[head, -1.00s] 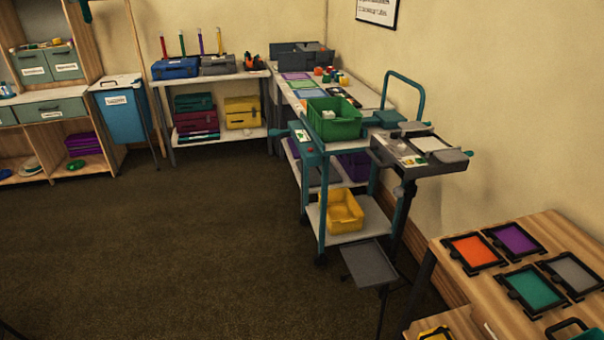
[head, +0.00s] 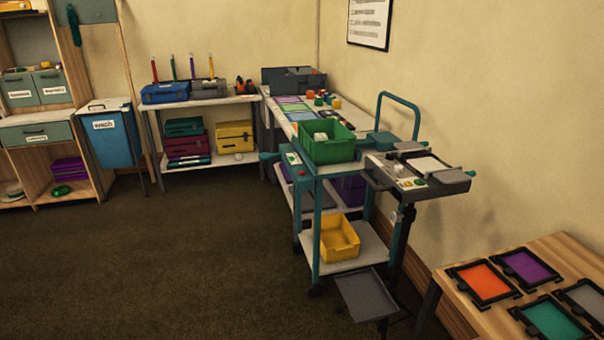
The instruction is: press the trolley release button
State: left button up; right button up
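The teal-framed trolley (head: 317,232) stands right of centre, with a green crate (head: 328,147) on top and a yellow crate (head: 337,238) on its lower shelf. A small pale panel (head: 294,160) on the trolley's upper left end carries small green and red marks. They are too small to tell which is the release button. Neither of my grippers is in view.
A dark stand (head: 418,180) with small coloured parts stands close to the trolley's right. A grey footplate (head: 367,293) juts out in front. A wooden table (head: 462,305) with coloured trays is at lower right. The carpet (head: 170,270) at left is clear.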

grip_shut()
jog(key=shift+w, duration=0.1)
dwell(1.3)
